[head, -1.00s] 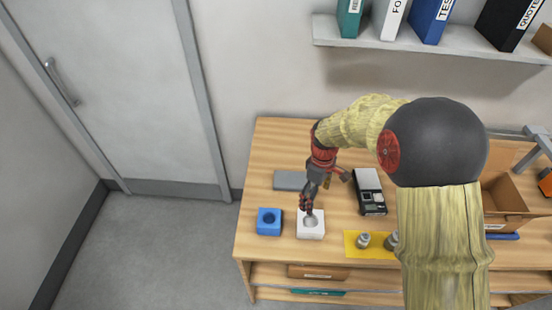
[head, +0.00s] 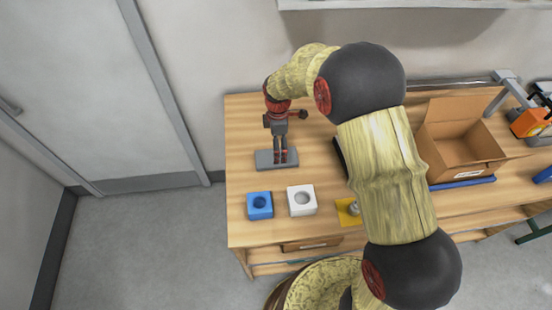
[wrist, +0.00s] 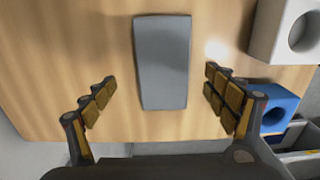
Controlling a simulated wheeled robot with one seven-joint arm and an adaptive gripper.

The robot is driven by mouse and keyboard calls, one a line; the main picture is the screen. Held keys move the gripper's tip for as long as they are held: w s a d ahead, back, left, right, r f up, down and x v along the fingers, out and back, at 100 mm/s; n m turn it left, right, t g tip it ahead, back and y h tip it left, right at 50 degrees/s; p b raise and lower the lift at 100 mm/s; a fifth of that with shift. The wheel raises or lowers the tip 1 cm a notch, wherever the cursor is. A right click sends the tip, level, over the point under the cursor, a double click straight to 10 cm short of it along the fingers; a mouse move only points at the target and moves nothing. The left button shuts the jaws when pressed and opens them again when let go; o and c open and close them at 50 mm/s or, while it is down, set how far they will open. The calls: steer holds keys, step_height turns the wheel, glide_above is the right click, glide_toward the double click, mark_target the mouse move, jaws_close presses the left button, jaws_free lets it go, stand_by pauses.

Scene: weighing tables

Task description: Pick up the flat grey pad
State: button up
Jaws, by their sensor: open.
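The flat grey pad (head: 265,159) lies on the wooden table near its left back part. In the wrist view the pad (wrist: 162,62) lies lengthwise between my open fingers, with bare wood on both sides. My gripper (head: 284,158) points down over the pad in the head view and hides part of it. In the wrist view my gripper (wrist: 163,98) is open and empty, its fingers apart from the pad's sides. I cannot tell the exact height of the fingertips above the table.
A blue block (head: 259,206) and a white block (head: 301,200), each with a round hole, stand in front of the pad. An open cardboard box (head: 457,148) stands further right. My arm hides the table's middle.

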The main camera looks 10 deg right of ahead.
mark_target(263, 159)
steer(key=f, duration=0.3)
steer(key=f+b, duration=0.1)
steer(key=f, duration=0.1)
steer(key=shift+s, duration=0.35)
steer(key=shift+w+f, duration=0.1)
steer(key=shift+f, duration=0.2)
steer(key=c, duration=0.3)
steer(key=c, duration=0.6)
steer(key=shift+r, duration=0.15)
